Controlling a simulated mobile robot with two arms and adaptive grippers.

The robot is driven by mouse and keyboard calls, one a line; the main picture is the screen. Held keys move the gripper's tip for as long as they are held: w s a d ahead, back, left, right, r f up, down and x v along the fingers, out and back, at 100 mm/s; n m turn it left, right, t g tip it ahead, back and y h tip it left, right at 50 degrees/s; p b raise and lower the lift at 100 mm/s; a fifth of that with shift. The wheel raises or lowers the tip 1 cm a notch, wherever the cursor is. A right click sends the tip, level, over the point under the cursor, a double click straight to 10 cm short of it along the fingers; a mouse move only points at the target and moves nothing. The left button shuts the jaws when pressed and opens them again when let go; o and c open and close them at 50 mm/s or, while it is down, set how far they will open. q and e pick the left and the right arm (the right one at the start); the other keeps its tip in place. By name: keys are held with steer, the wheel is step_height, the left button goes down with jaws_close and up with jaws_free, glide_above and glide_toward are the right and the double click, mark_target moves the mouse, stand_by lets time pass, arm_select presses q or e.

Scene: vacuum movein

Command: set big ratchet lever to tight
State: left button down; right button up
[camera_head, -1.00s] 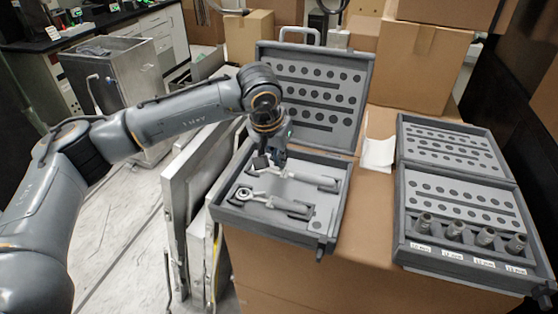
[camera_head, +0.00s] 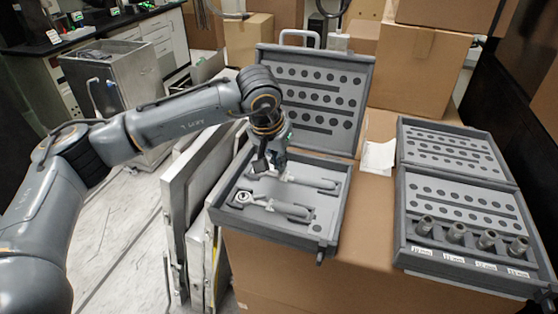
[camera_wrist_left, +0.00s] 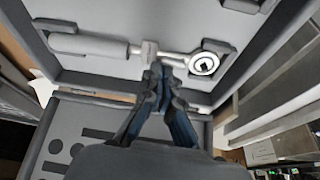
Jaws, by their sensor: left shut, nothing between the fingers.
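An open grey case (camera_head: 225,216) holds two silver ratchets with dark grey handles. The back ratchet (camera_head: 318,183) looks the longer one, and it also shows in the left wrist view (camera_wrist_left: 90,45) with its round head at the right. The front ratchet (camera_head: 288,208) lies nearer the case's front edge. My left gripper (camera_head: 262,166) points down over the back ratchet's head end. In the left wrist view its fingertips (camera_wrist_left: 158,68) are together at the ratchet's neck, beside the head, with nothing held. Contact and the small lever's setting cannot be told. My right gripper is not in view.
The case's raised lid (camera_head: 315,68) stands behind the gripper. A second open case (camera_head: 425,244) with several sockets lies to the right, with a paper sheet (camera_head: 378,157) between. Both cases rest on a cardboard box (camera_head: 340,280). Metal panels (camera_head: 185,195) lean at the left.

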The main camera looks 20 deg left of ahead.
arm_select(q)
steer(key=shift+d, duration=0.1)
stand_by(0.6)
steer(key=shift+s+d+b, duration=0.3)
steer(key=shift+s+d, duration=0.15)
steer(key=shift+d, duration=0.15)
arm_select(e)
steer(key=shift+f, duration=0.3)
